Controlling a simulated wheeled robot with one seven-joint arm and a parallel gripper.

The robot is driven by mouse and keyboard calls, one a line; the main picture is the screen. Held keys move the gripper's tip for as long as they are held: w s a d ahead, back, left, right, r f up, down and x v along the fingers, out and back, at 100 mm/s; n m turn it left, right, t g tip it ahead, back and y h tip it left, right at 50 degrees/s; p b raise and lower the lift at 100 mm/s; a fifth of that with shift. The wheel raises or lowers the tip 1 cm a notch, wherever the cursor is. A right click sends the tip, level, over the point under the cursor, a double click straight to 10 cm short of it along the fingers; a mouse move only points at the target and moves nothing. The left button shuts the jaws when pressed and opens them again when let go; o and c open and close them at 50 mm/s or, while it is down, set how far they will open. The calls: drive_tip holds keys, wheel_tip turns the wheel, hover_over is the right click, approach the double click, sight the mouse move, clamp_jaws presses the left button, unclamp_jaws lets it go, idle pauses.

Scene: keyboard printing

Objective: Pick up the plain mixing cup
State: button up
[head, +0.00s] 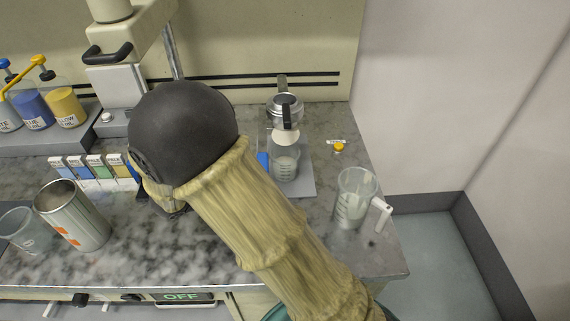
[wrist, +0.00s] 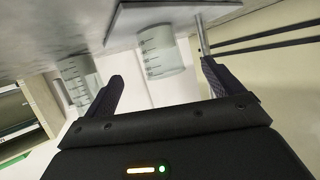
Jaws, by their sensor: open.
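A clear cup with measuring marks and no handle (head: 285,162) stands upright on a grey plate (head: 300,185) at the back right of the counter. In the wrist view, which is upside down, this cup (wrist: 160,55) shows on the plate. My gripper (wrist: 162,78) is open and empty. Its two dark fingers frame the cup in the picture; how far away it is I cannot tell. In the head view my arm hides the gripper. Another clear cup (head: 25,232) stands at the far left; I cannot tell which of the two is called plain.
A clear measuring jug with a white handle (head: 352,200) stands right of the plate, near the counter's edge. A metal vessel (head: 285,108) is above or behind the marked cup. A steel tumbler (head: 75,218) and colour bottles (head: 65,105) are on the left.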

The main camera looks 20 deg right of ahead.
sight(278, 168)
drive_tip(key=x, duration=0.4)
drive_tip(key=shift+w, duration=0.1)
drive_tip(key=shift+w+d+f, duration=0.1)
drive_tip(key=x, duration=0.4)
drive_tip(key=shift+d+f, duration=0.3)
drive_tip(key=shift+d, duration=0.1)
drive_tip(key=shift+d, duration=0.1)
